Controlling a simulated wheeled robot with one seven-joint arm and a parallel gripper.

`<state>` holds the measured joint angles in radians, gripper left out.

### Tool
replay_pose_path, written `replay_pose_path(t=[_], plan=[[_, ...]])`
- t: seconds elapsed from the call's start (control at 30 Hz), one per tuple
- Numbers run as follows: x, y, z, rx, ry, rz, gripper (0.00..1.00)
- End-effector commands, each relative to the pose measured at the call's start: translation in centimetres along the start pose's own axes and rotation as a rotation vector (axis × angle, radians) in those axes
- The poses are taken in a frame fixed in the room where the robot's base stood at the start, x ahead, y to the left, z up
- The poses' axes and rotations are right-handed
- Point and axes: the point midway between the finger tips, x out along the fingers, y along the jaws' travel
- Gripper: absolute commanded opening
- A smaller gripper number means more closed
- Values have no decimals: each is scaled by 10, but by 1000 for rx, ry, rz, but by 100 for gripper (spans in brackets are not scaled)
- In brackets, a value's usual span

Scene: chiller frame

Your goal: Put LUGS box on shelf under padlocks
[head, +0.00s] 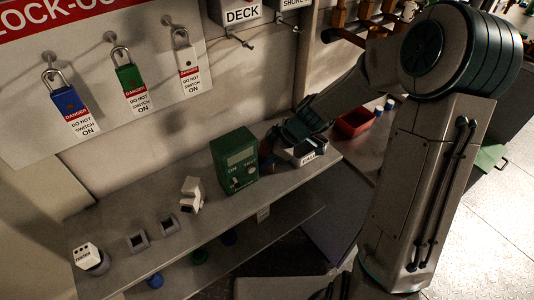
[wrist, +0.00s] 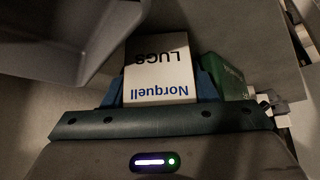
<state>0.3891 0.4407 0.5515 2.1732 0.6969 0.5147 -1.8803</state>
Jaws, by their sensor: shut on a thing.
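The LUGS box (wrist: 158,68) is white with "LUGS" and "Norquell" printed on it, upside down in the wrist view. My gripper (head: 298,138) is shut on it, with a blue finger on each side. In the head view the box (head: 308,154) is at the right end of the grey shelf (head: 215,213). I cannot tell whether it touches the shelf. Blue (head: 70,105), green (head: 130,82) and white (head: 187,62) padlocks with danger tags hang on the board above the shelf.
A green device (head: 236,160) stands on the shelf left of my gripper. A white piece (head: 191,193), small grey sockets (head: 137,241) and a white tester (head: 88,258) stand further left. A red bin (head: 356,124) is right of the box. Bare shelf shows along the back left.

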Motion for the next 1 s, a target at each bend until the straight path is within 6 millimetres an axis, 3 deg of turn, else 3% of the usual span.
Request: replay_pose_path(t=[0.3,0.33,0.37,0.77,1.0], plan=[[3,0,2,-1,0,1,25],[3,0,2,-1,0,1,58],[2,0,1,-1,0,1,62],[-2,0,-1,0,0,0,62],[-39,2,0,-1,-1,8,62]])
